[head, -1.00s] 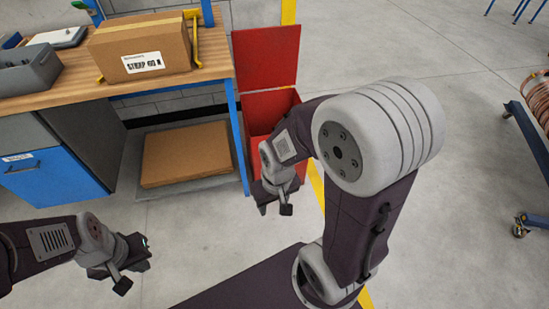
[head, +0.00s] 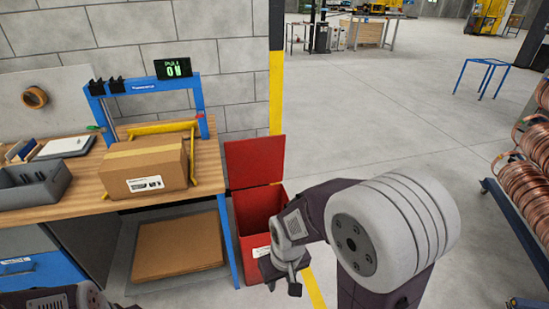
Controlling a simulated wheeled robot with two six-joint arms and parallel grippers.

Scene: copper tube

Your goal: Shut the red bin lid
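The red bin (head: 256,212) stands on the floor at the right end of the workbench. Its red lid (head: 254,161) is raised, standing up at the back of the bin, and the opening shows. My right gripper (head: 283,283) is in front of the bin's right front side, pointing down, and hides part of it. Its fingers are small and I cannot tell how far apart they are. Only part of my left arm shows at the bottom left edge, and its gripper is cut off by the frame.
The workbench (head: 85,188) holds a cardboard box (head: 146,168), a grey tray (head: 30,186) and a blue frame with a display (head: 173,68). A flat carton (head: 180,246) lies on its lower shelf. A rack of copper coils (head: 528,185) stands at the right. The floor between is open.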

